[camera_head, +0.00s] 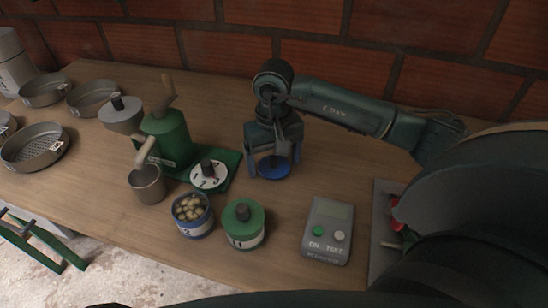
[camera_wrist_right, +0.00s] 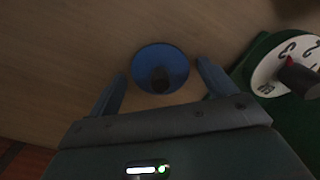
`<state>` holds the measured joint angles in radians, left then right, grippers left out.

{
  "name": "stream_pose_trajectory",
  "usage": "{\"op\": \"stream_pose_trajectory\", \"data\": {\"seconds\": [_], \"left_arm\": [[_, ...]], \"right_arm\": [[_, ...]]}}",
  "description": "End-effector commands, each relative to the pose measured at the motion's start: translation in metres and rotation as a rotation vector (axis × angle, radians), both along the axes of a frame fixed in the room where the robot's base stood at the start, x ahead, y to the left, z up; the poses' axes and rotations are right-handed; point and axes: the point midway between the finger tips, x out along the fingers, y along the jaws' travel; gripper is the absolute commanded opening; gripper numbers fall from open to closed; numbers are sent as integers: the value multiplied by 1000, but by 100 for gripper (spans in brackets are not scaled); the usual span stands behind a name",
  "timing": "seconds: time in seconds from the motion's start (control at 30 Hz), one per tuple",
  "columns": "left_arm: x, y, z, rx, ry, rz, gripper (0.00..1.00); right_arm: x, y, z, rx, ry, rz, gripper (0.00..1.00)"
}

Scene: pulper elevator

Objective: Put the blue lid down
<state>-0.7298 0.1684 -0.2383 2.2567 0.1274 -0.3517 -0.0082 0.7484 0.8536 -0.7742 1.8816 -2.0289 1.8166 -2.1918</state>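The blue lid (camera_head: 274,168) is a round disc with a dark knob, and it appears to lie flat on the wooden table (camera_head: 330,170). It also shows in the right wrist view (camera_wrist_right: 178,58), between and just beyond the fingertips. My right gripper (camera_head: 273,160) points down over the lid. Its two fingers stand wide apart on either side, with visible gaps to the lid and knob, so it is open and empty. A blue-banded can (camera_head: 194,228) of pale beans stands uncovered in front. My left gripper is not in view.
A green hand-cranked machine (camera_head: 168,140) with a white numbered dial (camera_head: 209,175) stands left of the gripper. A green-lidded can (camera_head: 243,224) and a grey test box (camera_head: 327,232) stand in front. Several sieve pans (camera_head: 35,147) are at the left. A brick wall (camera_head: 290,55) closes the back.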

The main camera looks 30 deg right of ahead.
Motion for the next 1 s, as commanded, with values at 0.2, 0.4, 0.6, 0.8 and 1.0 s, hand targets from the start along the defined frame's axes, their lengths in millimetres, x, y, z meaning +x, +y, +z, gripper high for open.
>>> {"op": "stream_pose_trajectory", "data": {"seconds": [0.2,0.4,0.6,0.8,1.0], "left_arm": [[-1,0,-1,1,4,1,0],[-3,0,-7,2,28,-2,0],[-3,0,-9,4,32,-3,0],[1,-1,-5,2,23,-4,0],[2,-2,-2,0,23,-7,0]], "right_arm": [[0,0,0,0,0,0,84],[1,0,14,-1,-4,0,84],[1,0,57,-1,-7,1,84],[1,0,97,0,-5,0,84],[0,0,120,0,-2,-1,84]]}}
